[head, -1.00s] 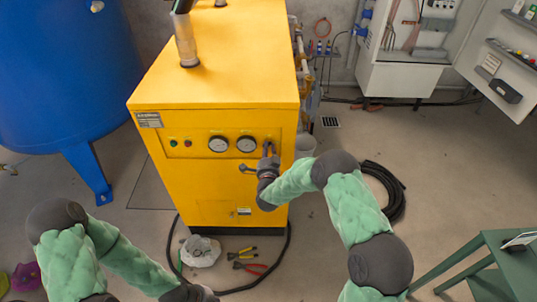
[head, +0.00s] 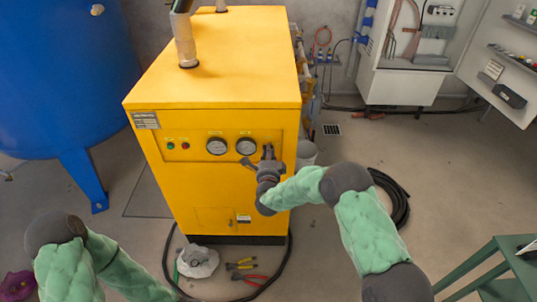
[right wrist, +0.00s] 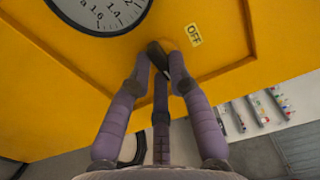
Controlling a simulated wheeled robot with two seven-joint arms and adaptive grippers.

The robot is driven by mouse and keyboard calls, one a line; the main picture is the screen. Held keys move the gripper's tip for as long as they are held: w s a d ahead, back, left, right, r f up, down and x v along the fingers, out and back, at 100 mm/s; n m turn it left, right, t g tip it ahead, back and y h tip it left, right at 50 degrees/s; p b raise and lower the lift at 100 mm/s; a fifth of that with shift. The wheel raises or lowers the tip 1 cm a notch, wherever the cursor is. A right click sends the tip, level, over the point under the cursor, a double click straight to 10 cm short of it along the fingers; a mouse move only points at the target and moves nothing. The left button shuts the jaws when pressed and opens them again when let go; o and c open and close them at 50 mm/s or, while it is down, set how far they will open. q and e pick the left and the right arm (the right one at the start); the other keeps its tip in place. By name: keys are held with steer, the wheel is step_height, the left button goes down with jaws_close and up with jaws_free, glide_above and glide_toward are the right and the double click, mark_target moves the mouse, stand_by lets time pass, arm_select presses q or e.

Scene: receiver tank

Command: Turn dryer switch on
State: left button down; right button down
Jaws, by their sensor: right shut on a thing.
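The yellow dryer cabinet (head: 215,75) stands in the middle of the head view, with its control panel on the front. The black dryer switch (right wrist: 158,52) sits at the panel's right end, beside a gauge. My right gripper (head: 267,154) is at it. In the right wrist view, the fingertips of my right gripper (right wrist: 163,62) are closed on both sides of the switch knob. A yellow OFF label (right wrist: 194,35) is just right of the knob. The fingers partly hide the knob. My left arm shows at lower left, but its gripper is out of view.
Two round gauges (head: 217,146) and small green and red lights (head: 171,145) are left of the switch. A blue tank (head: 65,75) stands at left. Pliers (head: 250,278) and a hose (head: 398,207) lie on the floor. A green table (head: 505,262) is at lower right.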

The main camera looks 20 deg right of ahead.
steer(key=shift+d, duration=0.1)
steer(key=c, duration=1.1)
jaws_free()
steer(key=shift+c, duration=0.2)
steer(key=shift+s, duration=0.1)
steer(key=v, duration=1.1)
steer(key=shift+s, duration=0.35)
